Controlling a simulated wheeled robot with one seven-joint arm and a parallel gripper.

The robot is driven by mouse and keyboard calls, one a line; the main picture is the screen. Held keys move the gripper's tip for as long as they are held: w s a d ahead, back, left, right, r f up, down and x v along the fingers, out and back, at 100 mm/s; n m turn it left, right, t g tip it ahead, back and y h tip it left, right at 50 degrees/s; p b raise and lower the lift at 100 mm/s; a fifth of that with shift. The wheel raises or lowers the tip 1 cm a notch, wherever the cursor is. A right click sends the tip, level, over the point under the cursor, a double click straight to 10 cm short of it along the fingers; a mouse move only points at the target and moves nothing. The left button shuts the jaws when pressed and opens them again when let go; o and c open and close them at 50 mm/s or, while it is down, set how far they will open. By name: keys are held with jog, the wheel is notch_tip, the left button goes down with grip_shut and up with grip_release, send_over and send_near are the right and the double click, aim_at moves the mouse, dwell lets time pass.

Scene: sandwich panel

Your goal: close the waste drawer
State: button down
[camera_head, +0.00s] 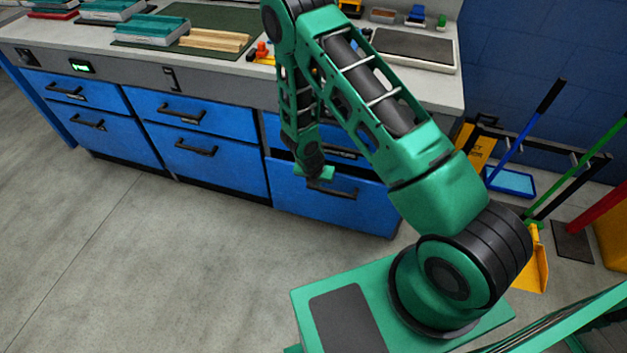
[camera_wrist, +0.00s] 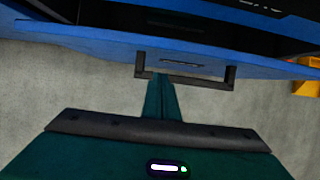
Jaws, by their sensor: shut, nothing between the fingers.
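The blue lower-right drawer (camera_head: 300,199) stands out a little from the cabinet, with a dark gap above its front. I take it for the waste drawer; its label is not readable. In the wrist view its blue front (camera_wrist: 100,43) spans the top, with a dark bracket handle (camera_wrist: 205,88). My gripper (camera_head: 322,173) is at this drawer's front, near the handle. In the wrist view my gripper's fingers (camera_wrist: 160,80) are shut and empty, pointing at the front beside the handle's left end. Whether they touch it, I cannot tell.
The other blue drawers (camera_head: 195,160) to the left look shut. The worktop (camera_head: 245,68) above holds boards, trays and wooden strips. A yellow dustpan (camera_head: 536,262), brooms and a yellow bin (camera_head: 612,235) stand at the right. Grey floor (camera_head: 150,260) in front is clear.

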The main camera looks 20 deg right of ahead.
jog(key=shift+w+d+r, duration=0.1)
jog(key=shift+w+d, duration=0.4)
jog(key=shift+w, duration=0.2)
jog(key=shift+w+d+r, duration=0.1)
jog(key=shift+w+d, duration=0.35)
jog(key=shift+w, duration=0.2)
